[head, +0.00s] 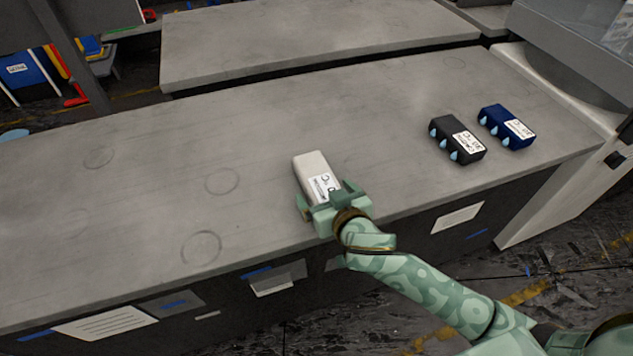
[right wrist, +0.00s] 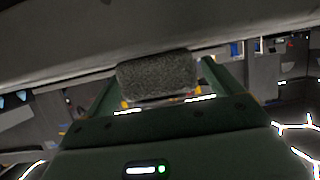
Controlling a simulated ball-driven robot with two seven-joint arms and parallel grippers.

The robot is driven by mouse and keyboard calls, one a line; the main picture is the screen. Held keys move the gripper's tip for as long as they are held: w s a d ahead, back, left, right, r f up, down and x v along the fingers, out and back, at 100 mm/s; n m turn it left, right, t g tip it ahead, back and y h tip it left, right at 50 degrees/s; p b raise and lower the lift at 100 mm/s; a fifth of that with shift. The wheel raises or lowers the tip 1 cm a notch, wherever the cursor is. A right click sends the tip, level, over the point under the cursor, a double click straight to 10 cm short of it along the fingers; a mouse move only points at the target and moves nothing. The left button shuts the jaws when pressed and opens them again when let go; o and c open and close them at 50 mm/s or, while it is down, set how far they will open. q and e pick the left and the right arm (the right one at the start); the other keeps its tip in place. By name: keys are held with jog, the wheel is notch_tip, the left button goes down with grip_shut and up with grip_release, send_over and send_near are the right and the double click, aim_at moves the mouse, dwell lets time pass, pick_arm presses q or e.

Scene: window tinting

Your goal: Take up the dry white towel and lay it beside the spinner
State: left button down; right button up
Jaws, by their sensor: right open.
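The white towel (head: 314,172) is a folded block with a printed label, lying on the grey bench near its front edge. My right gripper (head: 331,203) is at the towel's near end, its fingers open on either side of it. In the right wrist view the towel's end (right wrist: 157,76) shows between the two open fingers of the gripper (right wrist: 155,82); I cannot tell whether they touch it. The spinner may be the pale machine (head: 570,90) at the right end of the bench, partly cut off. My left gripper is not in view.
A black towel block (head: 457,139) and a blue towel block (head: 507,127), both with light blue drops, lie on the bench (head: 130,215) to the right. Faint rings (head: 222,181) mark the bare left part. Another grey bench (head: 300,45) stands behind, across a narrow gap.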

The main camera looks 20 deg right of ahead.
aim_at(315, 169)
jog(key=shift+x, duration=1.15)
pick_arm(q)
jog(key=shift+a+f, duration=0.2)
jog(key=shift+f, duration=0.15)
pick_arm(e)
jog(key=shift+s, duration=0.1)
jog(key=c, duration=1.1)
jog(key=shift+c, duration=0.2)
